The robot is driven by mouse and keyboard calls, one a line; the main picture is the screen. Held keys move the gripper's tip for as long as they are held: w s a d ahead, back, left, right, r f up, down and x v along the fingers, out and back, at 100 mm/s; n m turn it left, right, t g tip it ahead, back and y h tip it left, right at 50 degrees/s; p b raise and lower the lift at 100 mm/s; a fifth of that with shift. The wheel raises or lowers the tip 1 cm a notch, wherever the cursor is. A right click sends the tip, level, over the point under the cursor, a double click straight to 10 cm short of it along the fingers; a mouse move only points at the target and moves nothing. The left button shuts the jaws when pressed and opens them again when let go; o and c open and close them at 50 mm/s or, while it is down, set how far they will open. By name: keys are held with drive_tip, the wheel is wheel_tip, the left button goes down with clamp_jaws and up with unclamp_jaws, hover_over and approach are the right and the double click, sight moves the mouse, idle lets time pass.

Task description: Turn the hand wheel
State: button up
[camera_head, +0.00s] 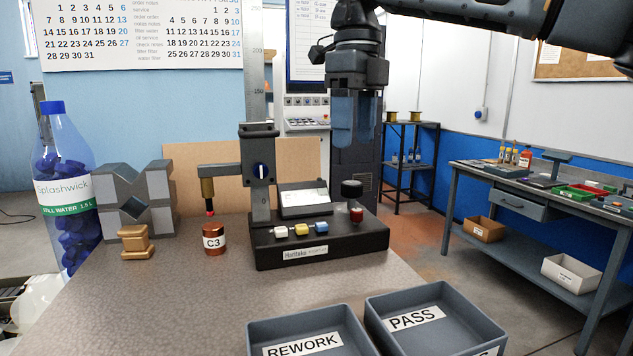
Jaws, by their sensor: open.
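A height gauge with a dark base (320,240) stands on the bench, with a tall scale column and a side arm carrying a red-tipped probe (208,195).
A copper cylinder marked C3 (214,240) stands below the probe. A brass block (136,241), a grey V-block (128,200) and a water bottle (66,190) are at the left. REWORK (310,318) and PASS (455,303) trays are in front.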

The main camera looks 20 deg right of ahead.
sight(353, 183)
drive_tip(key=shift+f+n, duration=0.3)
drive_tip(key=shift+f, duration=0.05)
drive_tip(key=shift+s+f, duration=0.1)
drive_tip(key=shift+f, duration=3.5)
drive_tip(key=shift+c, duration=0.3)
drive_tip(key=c, duration=1)
